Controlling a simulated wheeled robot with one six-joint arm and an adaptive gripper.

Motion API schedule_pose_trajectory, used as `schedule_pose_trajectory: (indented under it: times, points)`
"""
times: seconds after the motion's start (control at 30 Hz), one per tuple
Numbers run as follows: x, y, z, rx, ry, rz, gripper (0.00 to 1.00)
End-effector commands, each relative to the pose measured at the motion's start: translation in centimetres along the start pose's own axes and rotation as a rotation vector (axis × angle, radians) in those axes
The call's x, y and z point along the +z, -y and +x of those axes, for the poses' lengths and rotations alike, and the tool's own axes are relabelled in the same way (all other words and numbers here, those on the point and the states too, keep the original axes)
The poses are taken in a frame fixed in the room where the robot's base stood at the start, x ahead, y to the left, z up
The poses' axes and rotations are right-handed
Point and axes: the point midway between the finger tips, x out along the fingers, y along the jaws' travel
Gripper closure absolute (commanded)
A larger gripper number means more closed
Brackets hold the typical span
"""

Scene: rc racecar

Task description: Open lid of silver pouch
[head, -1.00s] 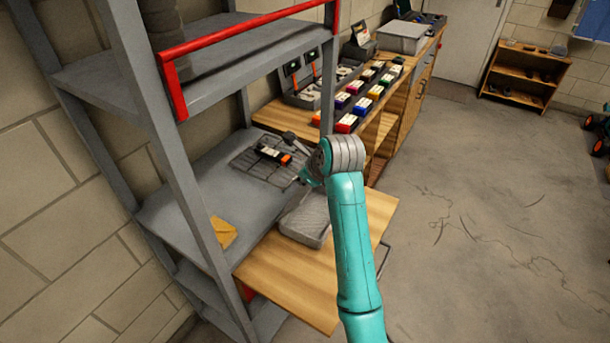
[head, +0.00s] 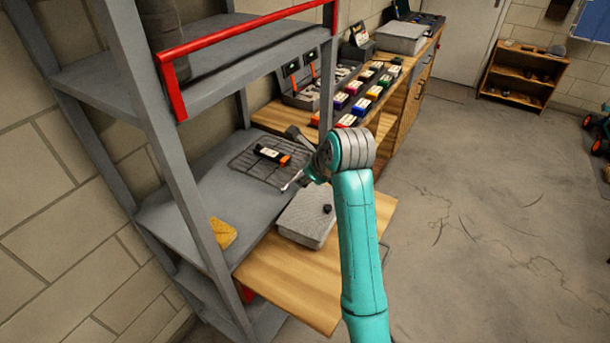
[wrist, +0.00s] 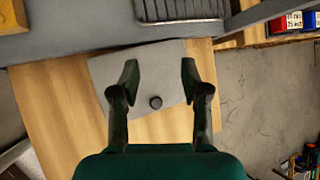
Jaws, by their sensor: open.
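The silver pouch (head: 300,217) is a grey, box-like case on the wooden board. A small black knob (head: 327,209) stands on its flat top, towards the right. In the wrist view the pouch (wrist: 108,72) lies below my gripper (wrist: 160,73), whose two fingers are spread wide over it. The knob (wrist: 155,102) shows between the fingers, nearer their bases in the picture, and neither finger touches it. My gripper is empty. In the head view my wrist and arm hide most of the gripper.
A wire rack (head: 252,165) with a black and orange item (head: 272,155) lies on the grey shelf (head: 200,190) behind. A yellow pouch (head: 222,234) lies to the left. The grey shelf post (head: 185,190) stands left. The wooden board (head: 290,270) is bare in front.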

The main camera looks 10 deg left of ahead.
Motion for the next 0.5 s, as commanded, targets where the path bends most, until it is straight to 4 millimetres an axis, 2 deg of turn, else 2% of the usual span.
schedule_pose_trajectory:
  times: [0.2, 0.33, 0.5]
  points:
    - [0.0, 0.1, -4.5, -0.004, 0.002, 0.000, 0.54]
    - [0.1, 0.1, -6.3, -0.003, 0.001, 0.000, 0.54]
    - [0.0, 0.0, -7.7, -0.001, 0.000, -0.001, 0.54]
